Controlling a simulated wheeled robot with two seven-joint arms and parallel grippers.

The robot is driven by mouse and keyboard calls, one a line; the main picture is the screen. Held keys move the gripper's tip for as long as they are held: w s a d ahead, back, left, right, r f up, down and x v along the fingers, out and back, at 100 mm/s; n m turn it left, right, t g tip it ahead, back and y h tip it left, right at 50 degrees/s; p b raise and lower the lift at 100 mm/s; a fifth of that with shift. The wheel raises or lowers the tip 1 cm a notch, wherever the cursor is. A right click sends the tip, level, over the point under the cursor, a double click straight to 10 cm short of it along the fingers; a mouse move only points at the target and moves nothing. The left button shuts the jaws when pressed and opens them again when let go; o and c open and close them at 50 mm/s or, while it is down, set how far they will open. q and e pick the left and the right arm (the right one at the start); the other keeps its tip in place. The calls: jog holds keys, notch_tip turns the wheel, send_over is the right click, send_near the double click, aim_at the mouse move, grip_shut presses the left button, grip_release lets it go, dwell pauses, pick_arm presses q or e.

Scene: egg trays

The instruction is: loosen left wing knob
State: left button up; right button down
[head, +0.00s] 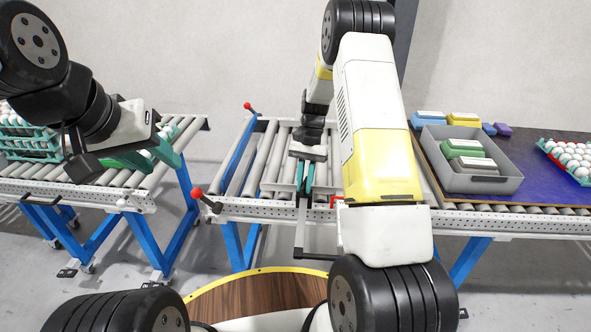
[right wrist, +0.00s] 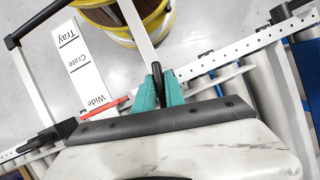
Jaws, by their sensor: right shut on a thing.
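A dark, narrow knob (right wrist: 157,76) stands between the teal fingers of my right gripper (right wrist: 160,92) in the right wrist view. It is on the near side of the conveyor, and I take it for the wing knob. The fingers are shut on it and hide most of its shape. In the head view my right gripper (head: 305,178) points down at the middle conveyor's near side. My left gripper (head: 150,158) is far off at the left conveyor, its teal fingers apart and empty.
A label plate (right wrist: 78,55) reading Tray, Crate, Wide lies beside a red pointer (right wrist: 105,108). Red-ended levers (head: 196,192) stand at the middle conveyor's left end. A grey crate (head: 440,172) and an egg tray (head: 547,148) are at right. A gap separates the conveyors.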

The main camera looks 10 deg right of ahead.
jog(key=shift+n, duration=0.5)
jog(key=c, duration=1.4)
grip_release()
jog(key=shift+r, duration=0.1)
jog(key=v, duration=0.7)
jog(key=shift+w+a, duration=0.1)
jog(key=shift+w+r, duration=0.1)
jog(key=shift+r, duration=0.2)
